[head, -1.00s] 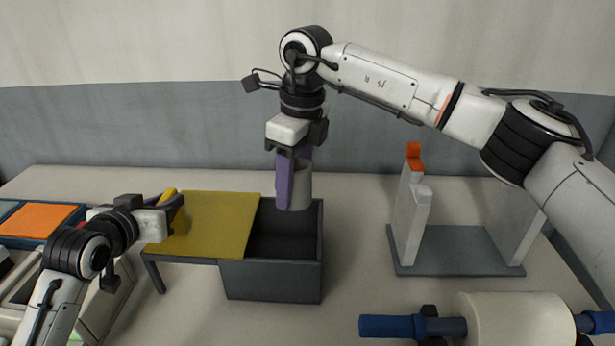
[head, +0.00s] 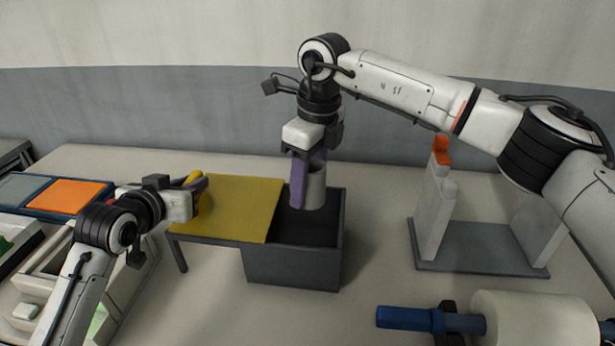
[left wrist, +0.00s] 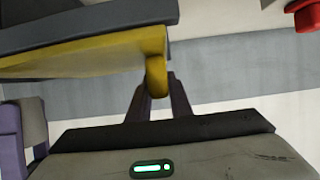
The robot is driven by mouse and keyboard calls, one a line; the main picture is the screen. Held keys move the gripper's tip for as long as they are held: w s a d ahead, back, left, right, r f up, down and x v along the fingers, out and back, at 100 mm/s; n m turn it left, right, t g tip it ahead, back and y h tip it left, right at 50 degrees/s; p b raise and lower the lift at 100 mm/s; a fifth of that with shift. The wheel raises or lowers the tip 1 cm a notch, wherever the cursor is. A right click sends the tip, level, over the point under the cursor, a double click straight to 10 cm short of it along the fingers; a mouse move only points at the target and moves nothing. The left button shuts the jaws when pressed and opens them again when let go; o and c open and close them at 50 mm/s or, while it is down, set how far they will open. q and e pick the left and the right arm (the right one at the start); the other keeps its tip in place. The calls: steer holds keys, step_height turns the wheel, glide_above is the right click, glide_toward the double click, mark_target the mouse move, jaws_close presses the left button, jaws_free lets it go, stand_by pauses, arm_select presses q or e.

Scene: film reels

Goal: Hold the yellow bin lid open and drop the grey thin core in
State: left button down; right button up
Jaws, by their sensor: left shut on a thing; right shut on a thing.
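The yellow lid (head: 235,208) is swung out to the left of the dark grey bin (head: 292,267), leaving the bin's top open. My left gripper (head: 201,186) is shut on the lid's yellow handle at its left edge; the wrist view shows the handle (left wrist: 157,76) between the fingers (left wrist: 160,98). My right gripper (head: 308,178) points down, shut on the grey core (head: 316,190), with a purple finger along its left side. The core hangs upright over the bin opening, its lower end near rim level; it cannot be told whether it is inside. The core also shows in the left wrist view (left wrist: 33,122).
A grey stand with two uprights (head: 480,262) is at the right. A large pale roll on a blue-handled shaft (head: 535,325) lies at the front right. A tray with an orange panel (head: 68,194) is at the left. Bare table lies between bin and stand.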

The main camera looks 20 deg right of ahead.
arm_select(q)
steer(key=shift+a, duration=0.1)
steer(key=shift+f, duration=0.1)
arm_select(e)
step_height(320, 180, down, 6)
steer(key=shift+f, duration=0.25)
stand_by(0.3)
steer(key=o, duration=1.1)
